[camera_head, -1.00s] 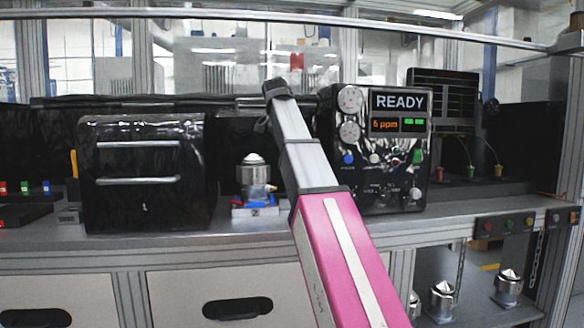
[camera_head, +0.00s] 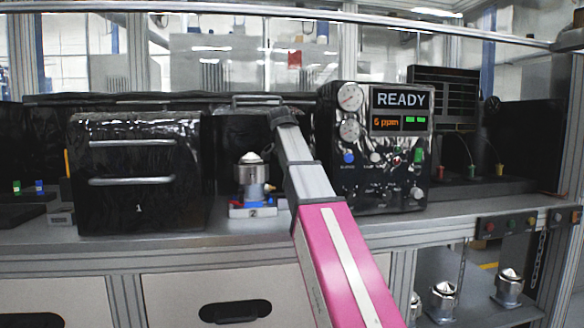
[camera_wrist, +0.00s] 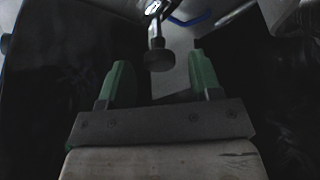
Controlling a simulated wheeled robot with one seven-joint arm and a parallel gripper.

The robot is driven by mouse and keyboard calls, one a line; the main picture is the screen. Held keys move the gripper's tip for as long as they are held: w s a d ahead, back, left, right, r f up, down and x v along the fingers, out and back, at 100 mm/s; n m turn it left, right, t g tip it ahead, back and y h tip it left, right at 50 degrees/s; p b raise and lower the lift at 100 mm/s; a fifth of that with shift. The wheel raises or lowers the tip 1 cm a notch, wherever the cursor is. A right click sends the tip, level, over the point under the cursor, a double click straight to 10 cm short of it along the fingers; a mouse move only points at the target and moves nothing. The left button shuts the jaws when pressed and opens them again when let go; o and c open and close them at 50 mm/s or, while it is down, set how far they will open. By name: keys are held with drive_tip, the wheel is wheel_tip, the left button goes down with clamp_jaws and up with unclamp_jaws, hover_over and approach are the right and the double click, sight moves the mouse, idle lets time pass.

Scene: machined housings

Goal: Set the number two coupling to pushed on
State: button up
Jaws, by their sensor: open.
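A silver domed housing (camera_head: 252,172) stands upright at the station with a plate marked 2 (camera_head: 253,212). Blue and red parts (camera_head: 266,190) show around its base; I cannot tell which is the coupling or how it is set. In the wrist view my gripper (camera_wrist: 159,62) has two green fingers spread apart. A dark round knob on a pale stem (camera_wrist: 158,58) shows beyond and between the fingertips; I see no grip on it. A blue curved line (camera_wrist: 190,19) lies beyond it. In the head view my arm reaches up right of the housing, and its fingers are hidden.
A black box with two handles, marked 1 (camera_head: 140,190), stands left of the housing. A black panel reading READY (camera_head: 376,150), with gauges and knobs, stands close on the right. A dark cover with a handle (camera_head: 258,99) is behind. Bench front (camera_head: 200,236) is clear.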

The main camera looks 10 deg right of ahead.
drive_tip(key=shift+w+d+f, duration=0.1)
drive_tip(key=shift+f, duration=0.2)
clamp_jaws()
drive_tip(key=shift+a, duration=1.75)
unclamp_jaws()
drive_tip(key=v, duration=1)
drive_tip(key=shift+r, duration=0.4)
drive_tip(key=shift+a, duration=0.1)
